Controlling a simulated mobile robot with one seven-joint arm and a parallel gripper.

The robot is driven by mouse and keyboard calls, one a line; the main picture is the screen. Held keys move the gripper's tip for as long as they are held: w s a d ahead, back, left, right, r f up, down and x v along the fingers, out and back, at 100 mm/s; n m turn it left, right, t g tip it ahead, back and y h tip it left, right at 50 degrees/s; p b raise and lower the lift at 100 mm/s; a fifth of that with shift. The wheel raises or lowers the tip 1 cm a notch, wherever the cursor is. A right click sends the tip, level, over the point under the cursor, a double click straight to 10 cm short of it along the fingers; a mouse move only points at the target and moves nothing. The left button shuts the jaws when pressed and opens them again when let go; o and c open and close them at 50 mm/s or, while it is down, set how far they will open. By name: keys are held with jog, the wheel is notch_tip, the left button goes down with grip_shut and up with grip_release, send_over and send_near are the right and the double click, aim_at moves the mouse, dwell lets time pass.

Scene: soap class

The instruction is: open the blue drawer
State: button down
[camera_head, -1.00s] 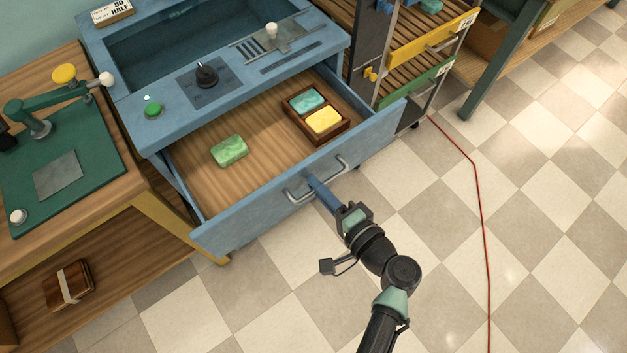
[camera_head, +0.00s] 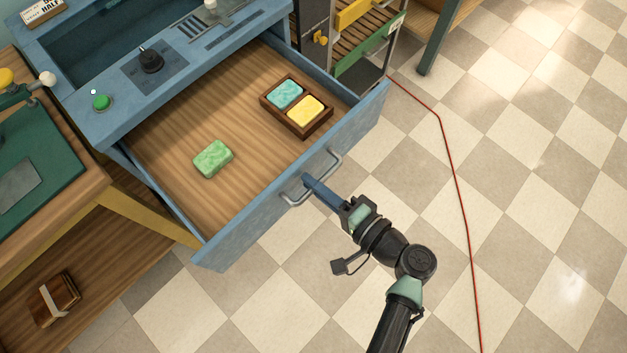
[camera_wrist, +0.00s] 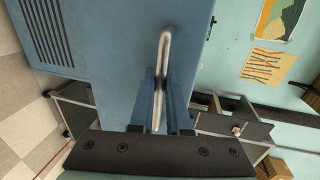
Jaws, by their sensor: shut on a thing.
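The blue drawer (camera_head: 245,222) is pulled well out of the blue bench, and its wooden floor shows. Its metal bar handle (camera_head: 312,180) is on the front face. My gripper (camera_head: 310,184) is shut on the handle. In the wrist view the handle (camera_wrist: 162,70) runs between the two blue fingers of my gripper (camera_wrist: 160,95), close to the drawer's front (camera_wrist: 115,50). A green soap bar (camera_head: 213,158) lies in the drawer. A dark wooden tray (camera_head: 290,119) there holds a teal soap (camera_head: 285,94) and a yellow soap (camera_head: 306,112).
The blue bench top has a black knob (camera_head: 150,60) and a green button (camera_head: 101,102). A wooden table (camera_head: 85,190) stands at the left, a slatted cart (camera_head: 365,45) at the upper right. A red cable (camera_head: 455,180) lies on the open tiled floor.

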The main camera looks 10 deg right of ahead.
jog(key=c, duration=1.2)
grip_release()
jog(key=shift+o, duration=0.2)
jog(key=shift+s+d, duration=0.1)
jog(key=b+v, duration=0.1)
jog(key=v, duration=1.1)
jog(key=shift+s+d, duration=0.2)
jog(key=shift+s, duration=0.1)
jog(key=shift+r, duration=0.1)
